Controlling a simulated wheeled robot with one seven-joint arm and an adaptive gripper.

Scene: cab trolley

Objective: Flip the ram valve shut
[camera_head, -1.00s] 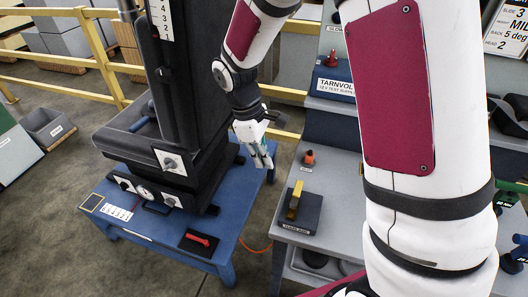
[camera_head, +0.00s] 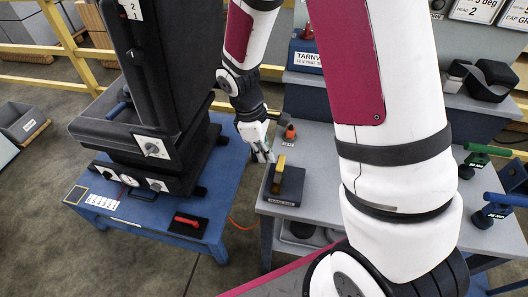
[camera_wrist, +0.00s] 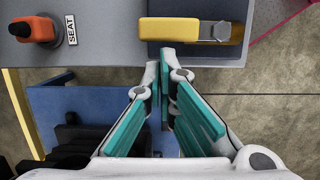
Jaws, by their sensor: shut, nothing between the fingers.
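My gripper (camera_head: 262,154) is shut and empty, in the air by the left edge of the grey bench. In the wrist view its teal-padded fingertips (camera_wrist: 160,72) point towards the bench edge. A yellow handle (camera_head: 279,174) stands on a dark base plate (camera_head: 285,198) just beyond and right of the fingertips in the head view; the handle also shows in the wrist view (camera_wrist: 185,31), apart from the fingers. Valve-like units with a green handle (camera_head: 488,150) and a blue handle (camera_head: 507,199) are at the right. I cannot read which label names the ram valve.
An orange knob (camera_head: 290,131), labelled SEAT in the wrist view, sits behind the yellow handle. A blue table (camera_head: 222,190) at the left bears a dark cabinet and a red lever (camera_head: 187,221). My arm hides the middle of the grey bench (camera_head: 325,165).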

